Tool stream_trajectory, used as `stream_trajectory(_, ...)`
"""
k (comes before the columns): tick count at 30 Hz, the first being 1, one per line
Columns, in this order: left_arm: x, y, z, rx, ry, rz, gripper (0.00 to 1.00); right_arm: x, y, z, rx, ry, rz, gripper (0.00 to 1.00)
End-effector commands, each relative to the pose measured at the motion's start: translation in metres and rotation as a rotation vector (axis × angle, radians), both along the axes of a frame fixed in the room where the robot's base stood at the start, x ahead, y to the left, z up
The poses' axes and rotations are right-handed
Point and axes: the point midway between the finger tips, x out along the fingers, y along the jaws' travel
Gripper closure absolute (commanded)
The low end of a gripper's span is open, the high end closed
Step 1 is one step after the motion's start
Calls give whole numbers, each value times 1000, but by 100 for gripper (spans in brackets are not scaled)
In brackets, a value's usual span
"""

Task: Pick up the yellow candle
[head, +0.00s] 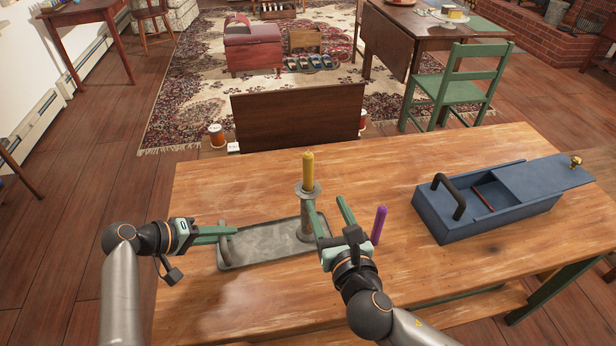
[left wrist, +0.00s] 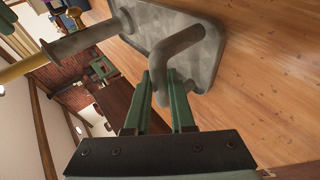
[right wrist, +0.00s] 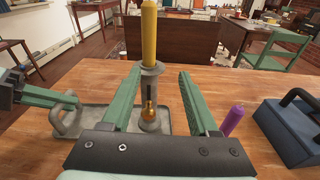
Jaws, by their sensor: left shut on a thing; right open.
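The yellow candle (head: 308,172) stands upright in a grey candlestick (head: 304,222) on a grey tray (head: 262,248). The candle also shows in the right wrist view (right wrist: 149,35), and partly at the left edge of the left wrist view (left wrist: 18,69). My left gripper (head: 232,236) is shut on the tray's left handle (left wrist: 180,45). My right gripper (head: 326,202) is open and empty. In the right wrist view its fingers (right wrist: 160,72) appear on either side of the candlestick, below the candle; I cannot tell whether the candlestick is fully between them.
A blue box (head: 460,226) with a black handle and a partly slid lid lies further right. The wooden table (head: 230,185) is clear behind the tray. A dark wooden panel (head: 300,117) stands beyond it.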

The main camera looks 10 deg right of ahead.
Motion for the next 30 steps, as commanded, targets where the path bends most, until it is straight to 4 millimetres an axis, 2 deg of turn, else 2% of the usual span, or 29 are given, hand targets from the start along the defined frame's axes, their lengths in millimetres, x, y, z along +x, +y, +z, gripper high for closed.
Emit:
stream_trajectory(3, 0, 0, 0, 0, 0, 0, 100, -4, 9, 12, -17, -70, 19, 40)
stream_trajectory(8, 0, 0, 0, 0, 0, 0, 100, -3, 14, 20, -36, -117, 30, 40)
stream_trajectory(18, 0, 0, 0, -1, 0, 0, 100, 51, 19, 22, -39, -123, 31, 40)
stream_trajectory(25, 0, 0, 0, 0, 0, 0, 100, 68, 20, 21, -36, -121, 32, 40)
stream_trajectory(30, 0, 0, 0, -1, 0, 0, 100, 93, 23, 22, -36, -122, 31, 40)
